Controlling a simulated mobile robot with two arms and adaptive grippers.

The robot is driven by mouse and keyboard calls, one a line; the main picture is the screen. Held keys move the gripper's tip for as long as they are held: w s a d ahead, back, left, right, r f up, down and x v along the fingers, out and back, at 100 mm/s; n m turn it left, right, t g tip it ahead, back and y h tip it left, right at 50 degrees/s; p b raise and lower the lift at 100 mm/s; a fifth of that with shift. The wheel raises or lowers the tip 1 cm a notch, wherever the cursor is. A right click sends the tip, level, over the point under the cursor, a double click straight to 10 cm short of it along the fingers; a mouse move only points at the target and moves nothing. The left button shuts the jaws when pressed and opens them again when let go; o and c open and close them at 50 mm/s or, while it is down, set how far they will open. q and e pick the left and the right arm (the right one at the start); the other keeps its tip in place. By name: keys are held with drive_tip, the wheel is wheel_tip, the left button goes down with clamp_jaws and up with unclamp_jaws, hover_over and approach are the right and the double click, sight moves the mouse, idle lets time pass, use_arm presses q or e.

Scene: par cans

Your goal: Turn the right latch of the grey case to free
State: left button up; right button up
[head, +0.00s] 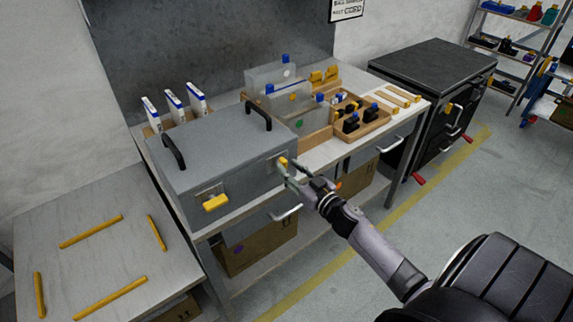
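The grey case (225,150) stands shut on the workbench, with two black handles on its lid. Its left latch (215,202) has a yellow grip lying roughly level across the front. Its right latch (283,162) shows a small yellow part near the front's right end, partly hidden by my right gripper. My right gripper (291,174) reaches in from the lower right, with its fingertips at the right latch. I cannot tell whether they touch or close on it. My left gripper is not in view.
A wooden organizer (318,140) with dividers and black items stands right of the case. White boxes (174,104) stand behind it. A drawer handle (287,213) juts out below my gripper. A black cabinet (433,70) stands at right; a low table (100,245) with yellow strips is at left.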

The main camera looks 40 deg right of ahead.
drive_tip(key=shift+w, duration=1.15)
drive_tip(key=shift+c, duration=0.3)
clamp_jaws()
